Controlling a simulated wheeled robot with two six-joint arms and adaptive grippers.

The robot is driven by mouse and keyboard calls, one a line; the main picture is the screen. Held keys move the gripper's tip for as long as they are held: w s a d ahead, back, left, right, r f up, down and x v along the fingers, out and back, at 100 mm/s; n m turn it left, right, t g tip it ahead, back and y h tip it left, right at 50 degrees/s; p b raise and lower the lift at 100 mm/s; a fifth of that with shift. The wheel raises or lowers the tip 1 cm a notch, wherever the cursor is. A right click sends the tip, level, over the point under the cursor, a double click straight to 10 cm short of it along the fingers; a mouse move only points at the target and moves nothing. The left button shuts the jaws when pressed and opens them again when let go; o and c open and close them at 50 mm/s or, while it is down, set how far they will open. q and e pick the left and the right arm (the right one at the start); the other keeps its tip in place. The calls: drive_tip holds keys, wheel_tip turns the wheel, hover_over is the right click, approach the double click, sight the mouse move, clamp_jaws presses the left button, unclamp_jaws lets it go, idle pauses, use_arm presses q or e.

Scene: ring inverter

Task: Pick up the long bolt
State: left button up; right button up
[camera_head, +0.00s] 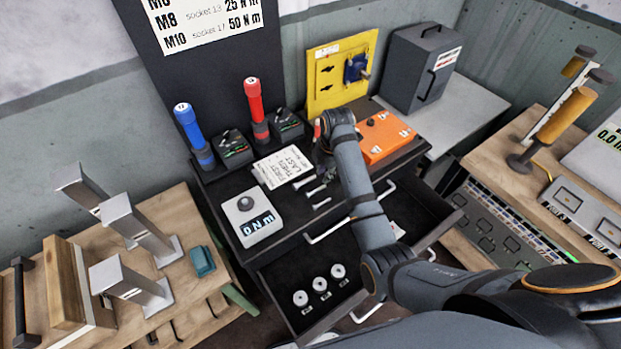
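Several small silver bolts lie on the black top of the tool cabinet (222,187), left of my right forearm. One bolt (316,190) lies in the middle of the group, with another bolt (321,203) just in front of it. They are too small for me to tell surely which is the long one. My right arm reaches over the cabinet from the lower right. My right gripper (326,145) is at its far end, behind the bolts and mostly hidden by the wrist, so its fingers cannot be made out. My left gripper is not in view.
A white display box (249,216) and a paper card (283,168) lie left of the bolts. Blue (193,133) and red (256,108) tools stand behind. An orange case (383,136) is right of my wrist. An open drawer (288,275) with washers juts out in front.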

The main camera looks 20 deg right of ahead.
sight(319, 189)
drive_tip(key=f, duration=0.2)
drive_tip(key=f+p, duration=0.1)
drive_tip(key=shift+w+a+n, duration=0.3)
drive_tip(key=shift+n, duration=0.1)
wheel_tip(319, 189, down, 3)
drive_tip(key=shift+w+a+r+p, duration=0.1)
drive_tip(key=shift+w+p, duration=0.05)
drive_tip(key=shift+p, duration=0.4)
wheel_tip(319, 189, down, 3)
drive_tip(key=shift+w+r, duration=0.15)
drive_tip(key=shift+r, duration=0.05)
drive_tip(key=shift+w+f, duration=0.1)
drive_tip(key=shift+f, duration=0.25)
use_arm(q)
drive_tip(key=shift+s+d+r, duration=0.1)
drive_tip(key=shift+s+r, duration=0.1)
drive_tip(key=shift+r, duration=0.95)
use_arm(e)
clamp_jaws()
